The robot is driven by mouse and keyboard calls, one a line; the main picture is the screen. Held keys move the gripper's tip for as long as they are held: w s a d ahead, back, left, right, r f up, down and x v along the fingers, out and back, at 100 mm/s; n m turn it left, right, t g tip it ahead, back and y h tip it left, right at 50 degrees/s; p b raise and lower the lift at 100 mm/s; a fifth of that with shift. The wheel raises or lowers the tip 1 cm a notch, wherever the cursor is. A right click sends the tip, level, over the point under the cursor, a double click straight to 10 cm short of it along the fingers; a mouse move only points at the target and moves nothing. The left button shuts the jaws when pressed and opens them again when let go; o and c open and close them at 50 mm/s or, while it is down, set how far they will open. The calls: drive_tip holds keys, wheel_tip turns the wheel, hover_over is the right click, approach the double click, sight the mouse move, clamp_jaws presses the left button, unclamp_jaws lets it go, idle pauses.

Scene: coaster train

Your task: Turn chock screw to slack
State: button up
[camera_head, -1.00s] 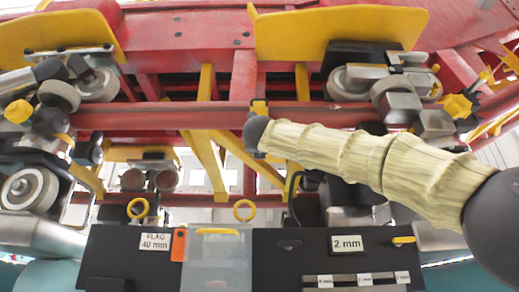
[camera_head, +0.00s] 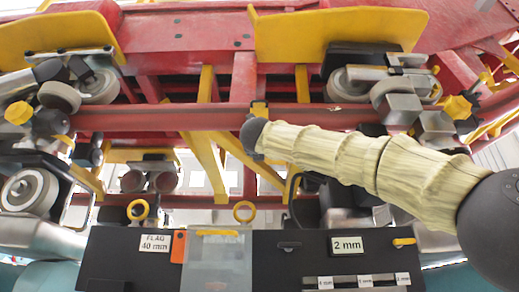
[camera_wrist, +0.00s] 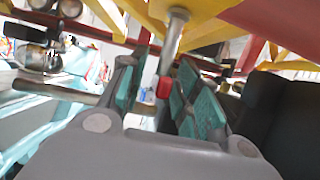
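In the wrist view my gripper (camera_wrist: 160,88) has its teal-padded fingers apart. A steel rod (camera_wrist: 175,38) comes down from a yellow part above, and its red lower tip (camera_wrist: 164,88) shows in the gap between the fingers. I cannot tell whether the pads touch it, or whether this rod is the chock screw. A grey bar (camera_wrist: 55,90) runs sideways by the left finger. In the head view my cream-sleeved arm reaches in from the right, and its gripper is hidden. Yellow knobs (camera_head: 18,112) and (camera_head: 457,106) sit by the wheel assemblies.
The red train frame (camera_head: 180,118) spans the view, with yellow plates (camera_head: 340,28) and wheels (camera_head: 350,85).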

drive_tip(key=v, duration=1.2)
idle(0.4)
drive_tip(key=shift+d+f, duration=0.1)
